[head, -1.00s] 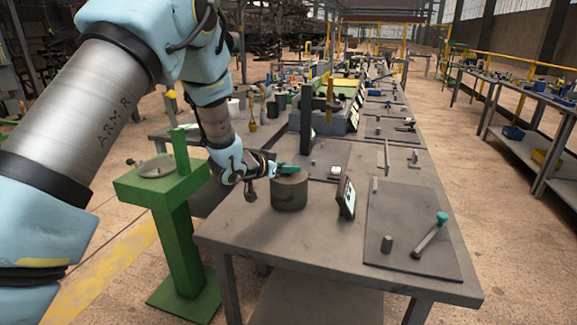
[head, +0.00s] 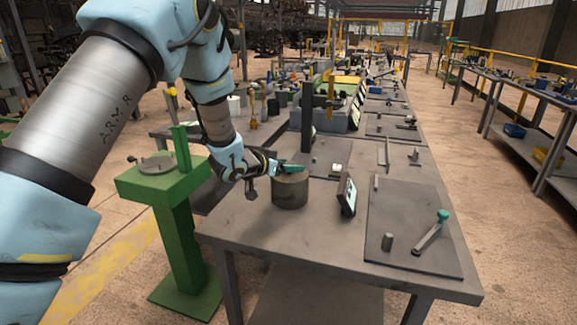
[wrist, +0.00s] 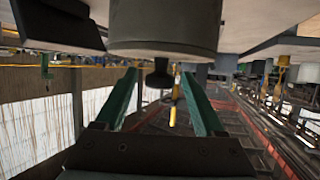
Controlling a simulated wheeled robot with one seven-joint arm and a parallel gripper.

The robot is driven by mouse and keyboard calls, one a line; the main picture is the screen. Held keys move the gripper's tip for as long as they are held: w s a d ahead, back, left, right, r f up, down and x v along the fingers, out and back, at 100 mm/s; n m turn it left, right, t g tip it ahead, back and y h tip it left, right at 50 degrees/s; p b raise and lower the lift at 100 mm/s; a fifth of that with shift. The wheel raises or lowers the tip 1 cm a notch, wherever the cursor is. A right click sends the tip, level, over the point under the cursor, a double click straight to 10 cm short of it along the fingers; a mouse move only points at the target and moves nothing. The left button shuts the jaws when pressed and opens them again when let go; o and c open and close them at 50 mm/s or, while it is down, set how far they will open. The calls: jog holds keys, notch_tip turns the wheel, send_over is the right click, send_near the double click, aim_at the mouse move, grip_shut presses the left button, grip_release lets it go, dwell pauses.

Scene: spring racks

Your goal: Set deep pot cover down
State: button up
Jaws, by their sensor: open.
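The deep pot (head: 290,193) is a dark grey cylinder standing upright near the left edge of the workbench. In the wrist view, which looks upside down, the pot (wrist: 165,22) fills the top. The cover shows there as the pot's flat end (wrist: 163,51), with a dark knob (wrist: 159,78) standing out from it. The cover appears seated on the pot. My gripper (head: 291,168) is at the pot's top, with green fingers. In the wrist view its fingers are open, one on each side of the knob, with visible gaps; nothing is held.
The workbench (head: 335,262) carries a small tilted screen (head: 346,195) just right of the pot. A dark plate (head: 410,257) holds a short cylinder (head: 387,242) and a green-knobbed lever (head: 430,231). A dark post (head: 307,118) rises behind. A green pedestal (head: 180,240) stands left.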

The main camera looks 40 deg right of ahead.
jog(key=b+v, duration=0.3)
jog(key=v, duration=0.9)
jog(key=shift+w, duration=0.15)
jog(key=w+a+f+n+t+y, duration=0.15)
jog(key=w+a+n+y, duration=0.3)
jog(key=a, duration=0.85)
jog(key=w+a+n+t+y, duration=0.35)
jog(key=w+a, duration=0.25)
jog(key=a, duration=0.6)
jog(key=s+a+f+n+g+y, duration=0.1)
jog(key=s+a+n+y, duration=0.1)
jog(key=a, duration=0.5)
jog(key=s+a+n+g+y, duration=0.1)
jog(key=s+a+n+y, duration=0.1)
jog(key=a, duration=0.4)
jog(key=shift+s+a+f+g, duration=0.3)
jog(key=shift+s+a+f, duration=0.1)
jog(key=shift+s, duration=0.15)
jog(key=shift+o, duration=0.4)
jog(key=s+a+n+g+y, duration=0.1)
jog(key=s+a+n+g, duration=0.1)
jog(key=s+a, duration=0.4)
jog(key=shift+s+n+g, duration=0.3)
jog(key=shift+s+g, duration=0.1)
jog(key=shift+s, duration=0.75)
jog(key=shift+s+a+f, duration=0.15)
jog(key=shift+s, duration=0.25)
